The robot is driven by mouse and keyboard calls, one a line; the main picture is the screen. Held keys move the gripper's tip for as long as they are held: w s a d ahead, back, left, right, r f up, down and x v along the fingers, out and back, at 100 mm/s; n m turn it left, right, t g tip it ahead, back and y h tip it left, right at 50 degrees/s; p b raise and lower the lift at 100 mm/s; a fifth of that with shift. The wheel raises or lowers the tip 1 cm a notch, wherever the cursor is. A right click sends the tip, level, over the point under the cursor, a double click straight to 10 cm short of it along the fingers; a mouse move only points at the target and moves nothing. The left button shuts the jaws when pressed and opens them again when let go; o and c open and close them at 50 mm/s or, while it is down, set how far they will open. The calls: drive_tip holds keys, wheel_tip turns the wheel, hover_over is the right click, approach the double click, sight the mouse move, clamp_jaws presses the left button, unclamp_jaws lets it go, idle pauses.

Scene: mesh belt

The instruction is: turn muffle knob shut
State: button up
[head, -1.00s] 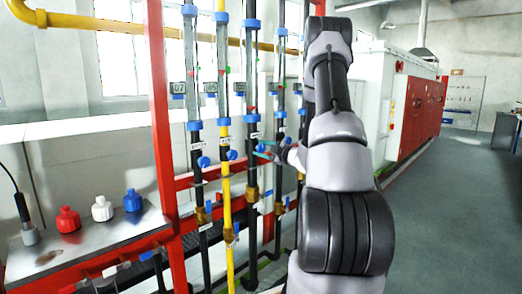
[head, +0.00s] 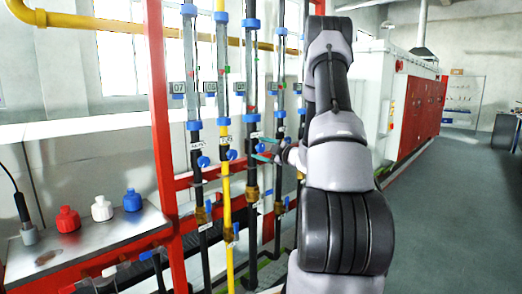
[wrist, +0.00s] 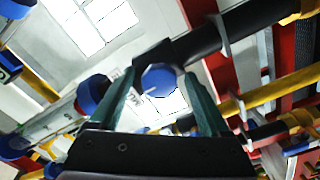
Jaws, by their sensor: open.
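My gripper (wrist: 157,103) is open, with its two green fingers on either side of a round blue knob (wrist: 160,78) in the wrist view. The knob sits on a dark pipe, and a gap shows between it and each finger. The label beside it is too small to read, so I cannot tell for sure that it is the muffle knob. In the head view my gripper (head: 262,149) reaches left to the third pipe (head: 252,110), a black one with a clear tube above. The knob there is mostly hidden by the fingers.
Neighbouring pipes stand close by: a yellow pipe (head: 224,170) and a black pipe (head: 196,150), each with a blue knob. A red frame post (head: 160,110) stands left of them. Red, white and blue bottles stand on a metal bench (head: 100,236). Open floor lies right.

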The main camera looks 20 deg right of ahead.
drive_tip(key=v, duration=1)
drive_tip(key=shift+s, duration=0.25)
drive_tip(key=shift+d, duration=0.1)
drive_tip(key=s+a+r+n+g+y, duration=0.2)
drive_tip(key=s+a+r+n+g, duration=0.15)
drive_tip(key=a+n, duration=0.5)
drive_tip(key=s+a+r+n+g+y, duration=0.1)
drive_tip(key=s+a+r+n+g, duration=0.3)
drive_tip(key=a+n, duration=0.45)
drive_tip(key=s+a+r+n+g+y, duration=0.2)
drive_tip(key=s+a+n+g, duration=0.25)
drive_tip(key=a+n, duration=0.4)
drive_tip(key=s+d+r+n+t+h, duration=0.1)
drive_tip(key=s+r+n+h, duration=0.2)
drive_tip(key=n, duration=1)
drive_tip(key=s+d+r+n+t+h, duration=0.1)
drive_tip(key=s+r+n+h, duration=0.3)
drive_tip(key=s+n, duration=0.6)
drive_tip(key=d+n+h, duration=0.1)
drive_tip(key=n+h, duration=0.1)
drive_tip(key=n, duration=0.2)
drive_tip(key=shift+s, duration=0.15)
